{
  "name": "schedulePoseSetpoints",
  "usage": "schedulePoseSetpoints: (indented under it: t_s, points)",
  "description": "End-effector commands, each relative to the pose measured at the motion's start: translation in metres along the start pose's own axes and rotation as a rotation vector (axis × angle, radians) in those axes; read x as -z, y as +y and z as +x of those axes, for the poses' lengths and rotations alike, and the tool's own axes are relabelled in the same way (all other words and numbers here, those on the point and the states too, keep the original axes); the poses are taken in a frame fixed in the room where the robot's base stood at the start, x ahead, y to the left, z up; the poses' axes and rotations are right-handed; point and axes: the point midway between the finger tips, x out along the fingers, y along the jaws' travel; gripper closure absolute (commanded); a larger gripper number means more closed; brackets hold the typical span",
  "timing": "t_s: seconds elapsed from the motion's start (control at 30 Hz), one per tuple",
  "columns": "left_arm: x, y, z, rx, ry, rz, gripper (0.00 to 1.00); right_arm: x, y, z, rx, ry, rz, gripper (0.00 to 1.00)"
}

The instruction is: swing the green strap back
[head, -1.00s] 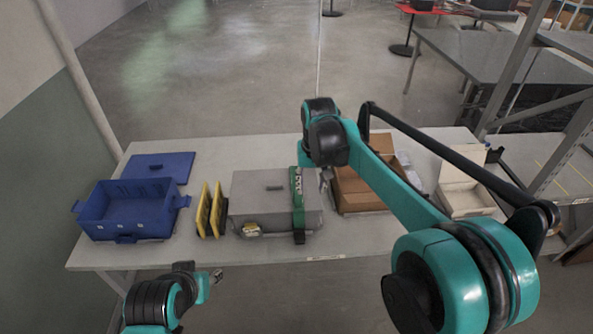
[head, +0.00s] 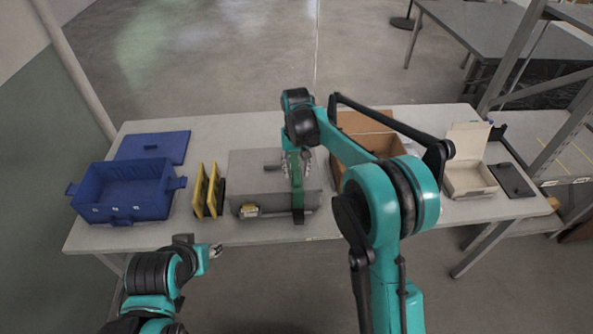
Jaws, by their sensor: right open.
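A grey case (head: 255,185) with a handle on its lid stands near the middle of the table. The green strap (head: 297,196) runs over the case's right part and down its front side. My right gripper (head: 295,172) is open, over the case's lid at the strap; it hides part of the strap, and I cannot tell whether it touches. My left gripper (head: 215,251) is apart from the case, in front of the table's front edge; its jaws are too small to judge.
Left of the case stand yellow-and-black panels (head: 208,190), a blue crate (head: 123,190) and a flat blue lid (head: 152,146). An open cardboard box (head: 375,125) is behind my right arm. A small open carton (head: 469,172) and a black plate (head: 511,180) lie at the right.

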Motion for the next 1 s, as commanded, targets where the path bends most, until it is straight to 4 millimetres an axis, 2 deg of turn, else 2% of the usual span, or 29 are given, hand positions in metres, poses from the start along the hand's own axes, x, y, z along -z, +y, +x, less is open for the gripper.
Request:
schedulePoseSetpoints:
  t_s: [0.23, 0.4, 0.67, 1.0]
  points:
    - [0.000, 0.000, 0.000, 0.000, 0.000, 0.000, 0.60, 0.000, 0.000, 0.001, 0.000, 0.000, 0.000, 0.59]
    - [0.000, 0.000, 0.000, 0.000, 0.000, 0.000, 0.60, 0.000, 0.000, 0.000, 0.000, 0.000, 0.000, 1.00]
    - [0.003, 0.000, -0.004, 0.000, 0.000, 0.000, 0.60, 0.003, 0.000, -0.004, 0.000, -0.017, 0.000, 1.00]
    - [0.028, 0.000, -0.039, 0.000, 0.000, 0.000, 0.60, 0.026, 0.000, -0.038, 0.000, -0.204, 0.000, 1.00]
